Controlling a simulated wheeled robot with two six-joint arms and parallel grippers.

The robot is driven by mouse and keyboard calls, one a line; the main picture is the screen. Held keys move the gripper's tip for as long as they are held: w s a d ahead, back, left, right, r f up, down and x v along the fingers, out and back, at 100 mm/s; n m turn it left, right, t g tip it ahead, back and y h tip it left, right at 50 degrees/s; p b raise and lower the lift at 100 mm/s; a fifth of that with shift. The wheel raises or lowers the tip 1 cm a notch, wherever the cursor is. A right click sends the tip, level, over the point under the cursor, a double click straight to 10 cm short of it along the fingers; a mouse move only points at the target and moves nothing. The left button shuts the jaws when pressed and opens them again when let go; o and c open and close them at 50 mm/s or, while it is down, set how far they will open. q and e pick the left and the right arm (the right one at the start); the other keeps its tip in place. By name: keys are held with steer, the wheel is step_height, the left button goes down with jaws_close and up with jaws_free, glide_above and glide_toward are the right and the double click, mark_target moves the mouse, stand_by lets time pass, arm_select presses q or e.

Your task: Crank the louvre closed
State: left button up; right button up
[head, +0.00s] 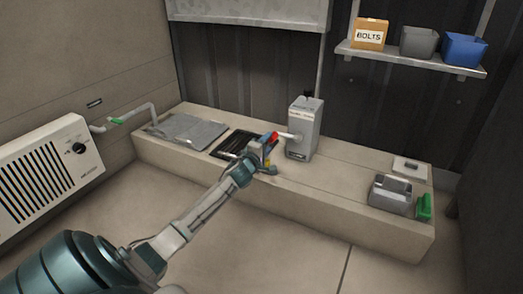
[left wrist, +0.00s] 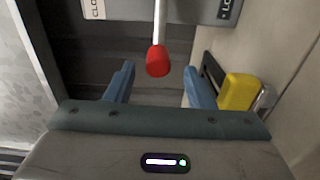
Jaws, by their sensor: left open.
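The crank has a pale bar ending in a red knob (head: 273,136) and juts left from a grey box (head: 304,130) on the long low ledge. In the left wrist view the red knob (left wrist: 158,61) hangs on its bar, below a grey plate (left wrist: 190,9) with partly cut-off lettering. My left gripper (head: 267,151) is at the knob. Its blue fingers are open, one on each side of the knob in the left wrist view, with gaps on both sides. A dark slatted panel (head: 232,142), apparently the louvre, lies left of the box; its slat angle is unclear. My right gripper is out of view.
A yellow piece (left wrist: 238,92) sits right of my left fingers. A grey flat panel (head: 186,131) is at the ledge's left. A metal tray (head: 390,195) and green object (head: 424,206) are at its right. A slotted wall unit (head: 45,165) stands left.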

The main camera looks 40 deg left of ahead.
arm_select(q)
steer(key=v, duration=0.4)
steer(key=shift+s+d, duration=0.1)
steer(key=shift+s, duration=0.2)
stand_by(0.3)
